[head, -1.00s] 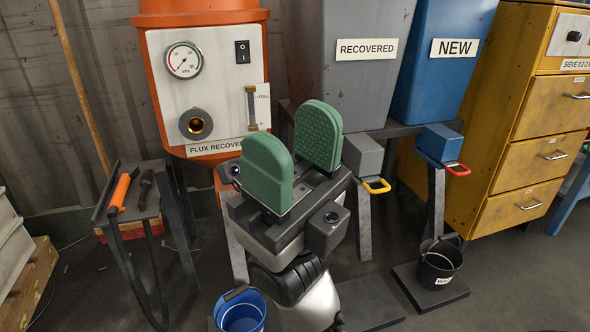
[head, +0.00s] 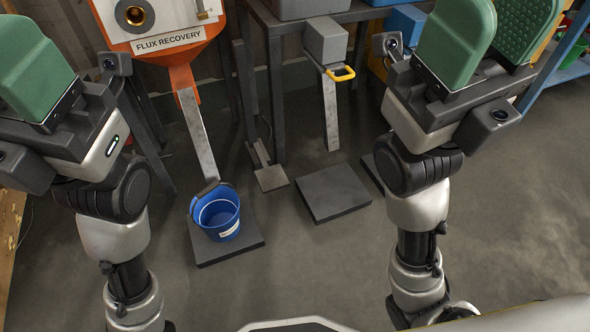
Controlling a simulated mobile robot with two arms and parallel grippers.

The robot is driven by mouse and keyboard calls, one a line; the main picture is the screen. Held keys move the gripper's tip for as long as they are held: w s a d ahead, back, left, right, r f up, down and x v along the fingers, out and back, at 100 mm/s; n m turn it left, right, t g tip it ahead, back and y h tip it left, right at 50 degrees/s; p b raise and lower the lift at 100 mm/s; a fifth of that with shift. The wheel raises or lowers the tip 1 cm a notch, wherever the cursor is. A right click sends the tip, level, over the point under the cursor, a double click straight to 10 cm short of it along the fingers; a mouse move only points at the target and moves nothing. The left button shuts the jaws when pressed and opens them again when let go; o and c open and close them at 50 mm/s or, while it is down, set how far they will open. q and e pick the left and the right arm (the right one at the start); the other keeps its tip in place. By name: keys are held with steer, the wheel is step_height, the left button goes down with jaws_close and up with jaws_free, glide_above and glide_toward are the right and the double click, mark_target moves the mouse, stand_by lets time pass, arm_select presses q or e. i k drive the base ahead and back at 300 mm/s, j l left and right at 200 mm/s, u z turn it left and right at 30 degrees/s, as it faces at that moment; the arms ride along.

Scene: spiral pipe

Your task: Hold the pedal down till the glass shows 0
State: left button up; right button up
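A small grey plate (head: 271,179) lies low on the floor at the foot of a thin upright, left of centre; it looks like the pedal. Nothing touches it. Only the lower end of the sight glass (head: 203,10) shows on the orange flux recovery machine (head: 190,75); its level is out of frame. My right gripper (head: 497,18) is open and empty at upper right, its green pads apart. My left gripper (head: 35,65) is at the left edge, partly cut off, so its gap does not show clearly. Both are well above the floor and away from the plate.
A blue bucket (head: 216,213) stands on a dark base (head: 250,246) left of the plate. An empty grey slab (head: 333,192) lies right of it, below a grey chute with a yellow handle (head: 340,73). Table legs stand behind. The floor in front is clear.

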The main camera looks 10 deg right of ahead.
mark_target(273, 178)
steer(key=i+l+u, duration=0.25)
steer(key=l, duration=0.35)
steer(key=i+l+u, duration=0.1)
steer(key=i+l, duration=0.15)
steer(key=i+l+u, duration=0.1)
steer(key=l, duration=0.3)
steer(key=i+l+u, duration=0.15)
steer(key=l, duration=0.2)
